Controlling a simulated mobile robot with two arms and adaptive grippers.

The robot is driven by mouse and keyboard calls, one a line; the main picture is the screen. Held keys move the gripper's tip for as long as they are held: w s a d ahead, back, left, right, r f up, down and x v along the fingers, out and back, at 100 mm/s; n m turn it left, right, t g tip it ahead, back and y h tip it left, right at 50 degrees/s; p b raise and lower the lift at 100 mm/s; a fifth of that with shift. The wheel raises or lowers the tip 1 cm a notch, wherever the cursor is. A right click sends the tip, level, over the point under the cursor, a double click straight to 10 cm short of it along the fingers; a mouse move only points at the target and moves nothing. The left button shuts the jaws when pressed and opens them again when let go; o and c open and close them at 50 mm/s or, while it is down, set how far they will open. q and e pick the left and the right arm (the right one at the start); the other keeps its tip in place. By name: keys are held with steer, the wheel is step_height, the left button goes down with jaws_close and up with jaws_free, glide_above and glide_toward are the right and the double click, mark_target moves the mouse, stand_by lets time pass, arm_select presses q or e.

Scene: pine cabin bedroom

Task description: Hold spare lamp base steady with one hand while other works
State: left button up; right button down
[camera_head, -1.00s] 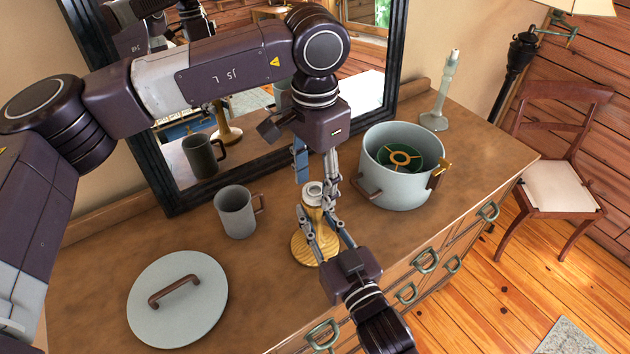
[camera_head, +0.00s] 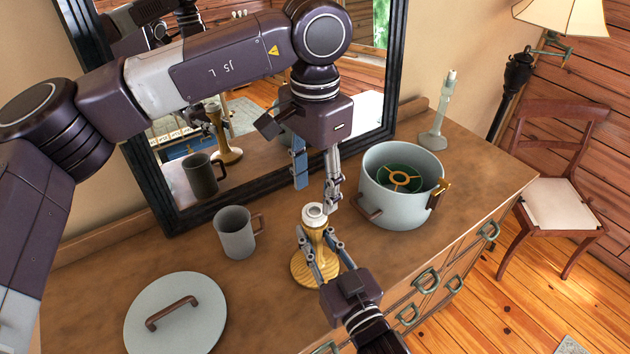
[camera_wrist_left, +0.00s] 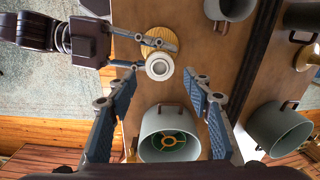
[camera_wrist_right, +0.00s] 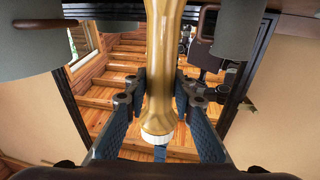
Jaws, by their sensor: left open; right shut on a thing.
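The spare lamp base (camera_head: 312,232), turned pale wood with a round foot and a white collar on top, stands upright on the dresser. My right gripper (camera_head: 318,240) is shut on its stem from the front; the right wrist view shows the golden stem (camera_wrist_right: 160,75) between the fingers. My left gripper (camera_head: 316,185) is open and empty above and behind the collar. In the left wrist view the white collar (camera_wrist_left: 160,67) shows beyond and between the open fingertips, apart from them.
A grey pot (camera_head: 385,205) holding a green piece with a brass ring stands close right of the lamp base. A mug (camera_head: 235,235) and a lid (camera_head: 180,325) lie left. A mirror (camera_head: 160,170) stands behind; a pale green stand (camera_head: 436,115) is back right.

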arm_select(q)
steer(key=n, duration=0.6)
steer(key=shift+r, duration=0.25)
steer(key=n, duration=0.5)
steer(key=shift+r+n, duration=0.2)
steer(key=shift+n, duration=0.1)
steer(key=n, duration=0.5)
steer(key=shift+r, duration=0.2)
steer(key=n, duration=0.6)
steer(key=shift+r, duration=0.2)
steer(key=n, duration=0.5)
steer(key=shift+r, duration=0.2)
steer(key=n, duration=0.6)
steer(key=shift+r, duration=0.2)
steer(key=n, duration=0.5)
steer(key=shift+r, duration=0.2)
steer(key=n, duration=0.5)
steer(key=shift+r, duration=0.15)
